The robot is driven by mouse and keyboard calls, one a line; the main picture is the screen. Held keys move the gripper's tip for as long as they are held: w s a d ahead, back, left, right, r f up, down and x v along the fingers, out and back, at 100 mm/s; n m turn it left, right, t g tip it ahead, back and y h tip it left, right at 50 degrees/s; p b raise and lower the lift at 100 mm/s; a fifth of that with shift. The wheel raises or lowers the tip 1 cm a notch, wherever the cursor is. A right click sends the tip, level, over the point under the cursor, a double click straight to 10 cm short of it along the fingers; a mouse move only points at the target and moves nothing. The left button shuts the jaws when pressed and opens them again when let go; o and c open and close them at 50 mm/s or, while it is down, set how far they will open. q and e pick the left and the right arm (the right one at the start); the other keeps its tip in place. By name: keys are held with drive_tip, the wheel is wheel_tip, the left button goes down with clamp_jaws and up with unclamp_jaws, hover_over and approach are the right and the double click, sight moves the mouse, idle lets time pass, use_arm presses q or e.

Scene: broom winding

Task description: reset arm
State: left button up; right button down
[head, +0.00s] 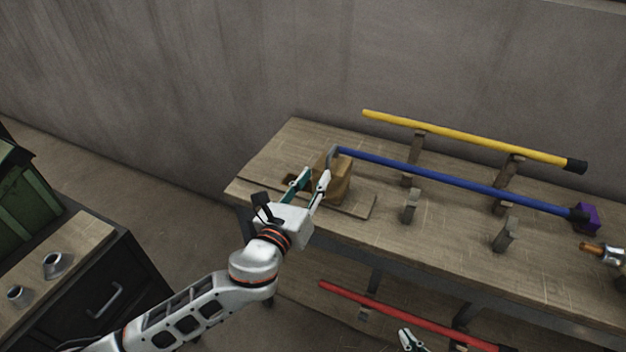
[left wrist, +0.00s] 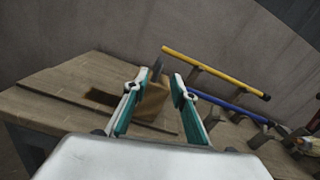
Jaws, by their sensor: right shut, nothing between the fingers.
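My left gripper (head: 313,173) reaches over the left end of the wooden workbench (head: 270,150), its two white and teal fingers spread apart. It is in front of a brown wooden block (head: 340,185) with a grey upright piece. In the left wrist view the open fingers (left wrist: 160,76) frame this block (left wrist: 154,104) beyond them, with nothing clearly held; contact cannot be told. A tip of my right gripper (head: 410,340) shows at the bottom edge, shut, low by the red pole; most of it is out of view.
A blue pole (head: 450,177) with a purple end (head: 586,218) runs from the block along the bench. A yellow pole (head: 470,137) rests on wooden posts behind. A red pole (head: 400,314) lies on the lower shelf. A dark cabinet (head: 100,300) stands left.

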idle(0.5)
use_arm(q)
drive_tip(key=s+a+f+n+g+y, duration=0.1)
drive_tip(key=s+a+f+n+g, duration=0.1)
drive_tip(key=s+a+f+n, duration=0.3)
drive_tip(key=s+a+f+n+g+y, duration=0.1)
drive_tip(key=s+a+f+n, duration=0.4)
drive_tip(key=s+f+n, duration=0.6)
drive_tip(key=s+a+f+n+g+y, duration=0.1)
drive_tip(key=s+a+f+n+g, duration=0.2)
drive_tip(key=s+a+f+n, duration=0.3)
wheel_tip(320, 180, down, 6)
drive_tip(key=s+n, duration=0.2)
drive_tip(key=n, duration=0.9)
drive_tip(key=shift+r+n, duration=0.15)
drive_tip(key=shift+n, duration=0.15)
